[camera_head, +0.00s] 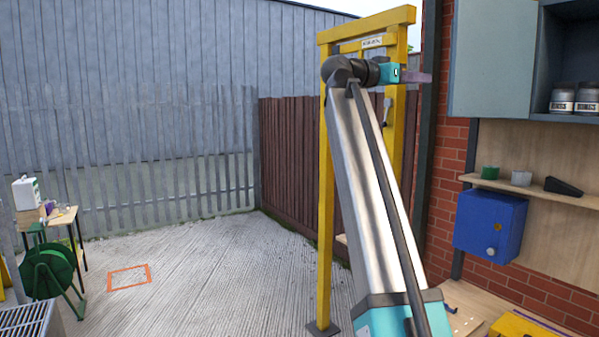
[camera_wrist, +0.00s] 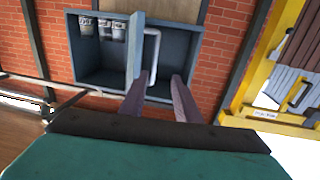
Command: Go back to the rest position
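My gripper (camera_head: 425,77) is raised high on my extended arm in the head view, in front of the yellow frame and pointing right toward the blue-grey wall cabinet (camera_head: 493,62). In the wrist view my gripper (camera_wrist: 159,80) shows two purple-grey fingers standing apart, with nothing between them. The wall cabinet (camera_wrist: 85,68) lies beyond the fingers, with its door (camera_wrist: 134,50) swung out. I see no contact between the fingers and the cabinet.
A yellow frame (camera_head: 326,200) stands close behind my arm. Jars (camera_head: 562,98) stand in the cabinet. Below it are a wooden shelf (camera_head: 540,190) with small items and a blue box (camera_head: 490,224). An orange floor outline (camera_head: 129,277) lies left, with open concrete around it.

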